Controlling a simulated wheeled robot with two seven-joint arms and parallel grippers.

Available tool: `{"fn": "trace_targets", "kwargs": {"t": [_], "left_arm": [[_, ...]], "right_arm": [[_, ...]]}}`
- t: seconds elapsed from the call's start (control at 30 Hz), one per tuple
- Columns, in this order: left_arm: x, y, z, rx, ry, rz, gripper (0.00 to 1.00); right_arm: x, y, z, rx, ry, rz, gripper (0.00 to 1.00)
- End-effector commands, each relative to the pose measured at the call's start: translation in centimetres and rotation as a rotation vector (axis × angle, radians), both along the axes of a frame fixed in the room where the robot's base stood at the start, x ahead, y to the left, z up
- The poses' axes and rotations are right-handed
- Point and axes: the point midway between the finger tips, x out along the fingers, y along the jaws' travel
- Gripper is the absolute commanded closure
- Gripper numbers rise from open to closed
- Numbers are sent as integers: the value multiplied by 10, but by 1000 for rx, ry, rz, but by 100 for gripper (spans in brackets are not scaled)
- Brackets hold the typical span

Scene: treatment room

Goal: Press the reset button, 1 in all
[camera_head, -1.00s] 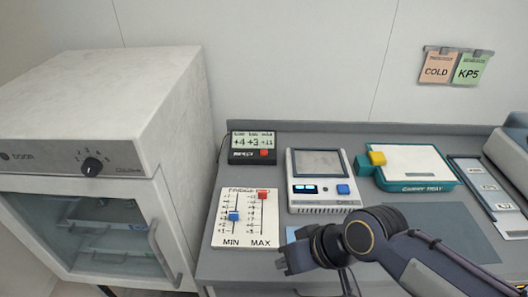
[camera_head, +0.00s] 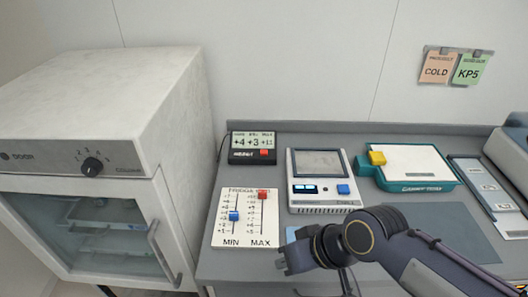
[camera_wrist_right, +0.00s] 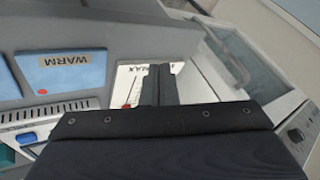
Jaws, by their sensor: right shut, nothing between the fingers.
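A small dark display unit (camera_head: 252,147) stands at the back left of the counter, with numbers on its screen and a red button (camera_head: 264,153) at its lower right. The word beside that button is too small to read for sure. My right gripper (camera_head: 281,267) is shut and empty, over the counter's front part, just right of the white MIN/MAX slider board (camera_head: 246,218). It is well in front of the display unit and apart from it. In the right wrist view the shut fingers (camera_wrist_right: 160,82) show before the slider board (camera_wrist_right: 128,82). My left gripper is not in view.
A fridge (camera_head: 100,200) stands left. A blue WARM card (camera_wrist_right: 66,71) lies near my gripper.

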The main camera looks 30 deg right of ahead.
Motion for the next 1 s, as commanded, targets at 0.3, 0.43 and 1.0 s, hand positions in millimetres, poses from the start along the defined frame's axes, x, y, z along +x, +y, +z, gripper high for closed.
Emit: {"fn": "trace_targets", "kwargs": {"t": [0.3,0.43,1.0], "left_arm": [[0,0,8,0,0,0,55],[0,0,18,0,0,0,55],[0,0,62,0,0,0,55]], "right_arm": [[25,-7,22,70,23,-102,100],[69,-21,52,185,60,-278,100],[318,-135,81,813,226,-1240,100]]}}
